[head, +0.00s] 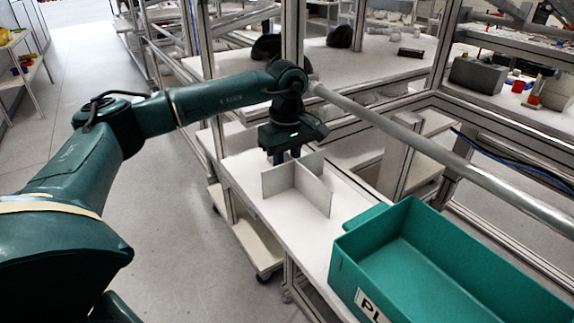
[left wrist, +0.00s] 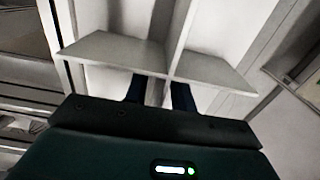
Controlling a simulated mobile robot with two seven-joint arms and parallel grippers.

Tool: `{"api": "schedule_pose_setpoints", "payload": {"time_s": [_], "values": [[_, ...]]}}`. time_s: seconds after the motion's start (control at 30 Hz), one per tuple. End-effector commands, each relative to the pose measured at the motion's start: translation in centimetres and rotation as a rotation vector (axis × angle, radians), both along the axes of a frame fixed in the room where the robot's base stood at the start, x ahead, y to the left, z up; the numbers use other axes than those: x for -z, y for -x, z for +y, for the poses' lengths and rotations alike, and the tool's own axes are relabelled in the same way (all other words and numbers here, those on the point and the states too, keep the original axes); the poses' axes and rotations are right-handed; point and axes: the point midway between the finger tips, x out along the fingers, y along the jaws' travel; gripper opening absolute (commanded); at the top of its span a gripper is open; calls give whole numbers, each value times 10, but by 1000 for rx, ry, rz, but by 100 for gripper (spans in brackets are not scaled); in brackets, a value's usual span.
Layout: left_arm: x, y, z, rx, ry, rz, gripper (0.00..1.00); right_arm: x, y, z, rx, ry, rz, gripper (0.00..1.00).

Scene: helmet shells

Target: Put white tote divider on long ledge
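The white tote divider (head: 283,183), made of crossed upright panels, appears to stand on the long white ledge (head: 247,167), left of the teal tote. My left gripper (head: 286,155) points down at the divider's top, at its back side. In the left wrist view, the divider (left wrist: 115,50) shows its crossing panels just beyond my left gripper (left wrist: 158,92). The two dark fingertips are apart, one on each side of a panel near the crossing, with a visible gap. Their lower contact is hidden. My right gripper is in neither view.
A teal tote (head: 400,262) with a label stands on the ledge at the right front. A grey metal rail (head: 420,150) runs diagonally behind the ledge. Open floor (head: 165,220) lies to the left.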

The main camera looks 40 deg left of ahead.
Motion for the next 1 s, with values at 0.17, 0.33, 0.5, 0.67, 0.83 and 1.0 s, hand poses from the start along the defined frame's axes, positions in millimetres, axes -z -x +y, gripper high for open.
{"api": "schedule_pose_setpoints", "payload": {"time_s": [0.17, 0.33, 0.5, 0.67, 0.83, 1.0], "values": [[-22, -1, 0, 0, 1, -5, 25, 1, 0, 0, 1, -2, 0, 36], [-59, -1, -1, 1, 1, -6, 25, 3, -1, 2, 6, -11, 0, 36], [-94, -1, -1, 1, 2, -4, 25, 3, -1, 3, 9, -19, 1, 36], [-115, -1, -1, 2, 1, -2, 25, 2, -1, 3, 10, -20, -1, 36], [-122, 0, 0, 1, 0, 0, 25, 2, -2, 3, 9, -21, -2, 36], [-122, 0, 0, 1, 0, 0, 25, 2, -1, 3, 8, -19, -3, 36]]}}
